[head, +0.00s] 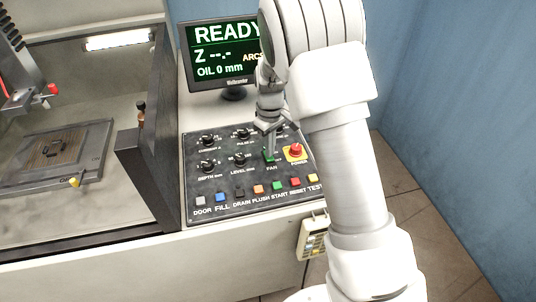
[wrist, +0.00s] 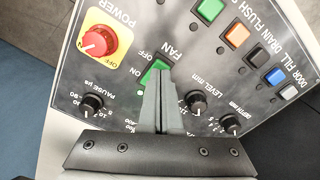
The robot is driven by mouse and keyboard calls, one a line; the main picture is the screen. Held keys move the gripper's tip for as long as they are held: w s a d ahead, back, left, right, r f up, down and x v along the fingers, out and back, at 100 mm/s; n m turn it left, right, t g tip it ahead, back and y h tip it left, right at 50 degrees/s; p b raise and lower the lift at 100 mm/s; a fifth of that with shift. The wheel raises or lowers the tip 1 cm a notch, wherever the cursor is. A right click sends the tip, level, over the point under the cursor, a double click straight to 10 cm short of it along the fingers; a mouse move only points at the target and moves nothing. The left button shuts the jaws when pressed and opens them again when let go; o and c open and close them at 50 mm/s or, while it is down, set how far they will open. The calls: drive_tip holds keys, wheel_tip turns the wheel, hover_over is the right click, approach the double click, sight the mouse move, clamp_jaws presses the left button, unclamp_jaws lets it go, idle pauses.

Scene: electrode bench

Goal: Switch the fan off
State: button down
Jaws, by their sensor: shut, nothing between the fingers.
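The fan switch is a green rocker (head: 269,156) on the dark control panel, above the label FAN in the head view. In the wrist view the green rocker (wrist: 152,73) lies between the printed words ON and OFF, and the fingertips partly cover it. I cannot tell which way it is tipped. My gripper (head: 271,146) points down at the switch, its fingers shut and empty. In the wrist view the shut fingertips (wrist: 163,70) are right over the rocker; whether they touch it I cannot tell.
A red POWER knob (head: 295,150) on a yellow plate sits close to the right of the switch. The LEVEL knob (head: 239,158) is to its left. A row of coloured buttons, including an orange one (head: 258,188), lies nearer. The monitor (head: 221,55) stands behind, reading READY.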

drive_tip(key=shift+f+b, duration=0.55)
drive_tip(key=shift+f, duration=0.25)
idle(0.4)
drive_tip(key=shift+r+p, duration=2.2)
drive_tip(key=shift+r, duration=1.35)
